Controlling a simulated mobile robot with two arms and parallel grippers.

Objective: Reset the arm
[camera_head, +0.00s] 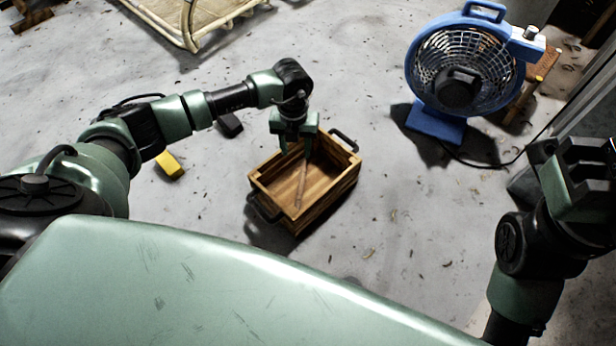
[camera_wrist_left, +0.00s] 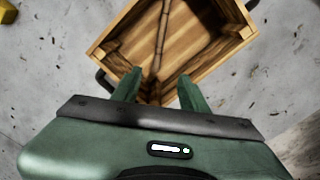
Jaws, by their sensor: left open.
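My left arm reaches in from the left in the head view. My left gripper (camera_head: 296,148) points down over the far part of a wooden crate (camera_head: 332,197) with dark handles. In the left wrist view the two fingers of my left gripper (camera_wrist_left: 163,92) are apart, with nothing between them that I can tell is held. A thin brown rattan stick (camera_head: 301,186) lies slanted inside the crate; it also shows in the left wrist view (camera_wrist_left: 160,42). My right arm stands at the right edge of the head view, its gripper (camera_head: 585,165) raised; its fingertips are not clear.
A blue fan (camera_head: 465,75) stands on the floor at the back right, its cable running right. A yellow block (camera_head: 170,165) and a dark block (camera_head: 229,125) lie left of the crate. A rattan frame (camera_head: 190,25) is at the back. Floor right of the crate is clear.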

